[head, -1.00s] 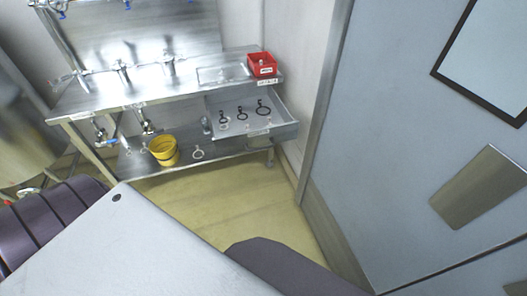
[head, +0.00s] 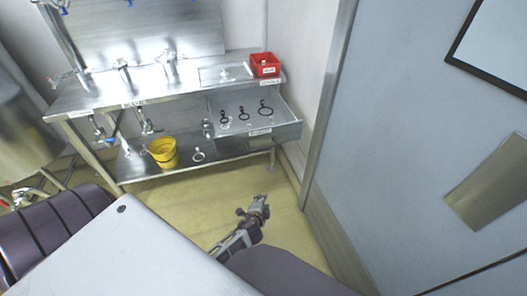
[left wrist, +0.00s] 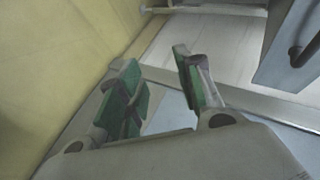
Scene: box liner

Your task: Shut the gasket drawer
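The gasket drawer (head: 289,135) is pulled out below the right end of the steel workbench. Several dark rings and a light one lie in it, and its front carries a label. My left gripper (head: 266,198) is low over the floor, in front of and below the drawer, apart from it. In the left wrist view the gripper (left wrist: 160,85) has its green-padded fingers apart with nothing between them. A grey panel with a dark handle (left wrist: 285,45), which looks like the drawer front, stands at the upper right there. My right gripper is not in view.
A red bin (head: 264,66) stands on the workbench (head: 160,83) above the drawer. A yellow bucket (head: 163,153) and a white ring (head: 198,156) are on the lower shelf. A wall and a grey door (head: 400,150) bound the right side. The yellow floor (head: 180,205) is clear.

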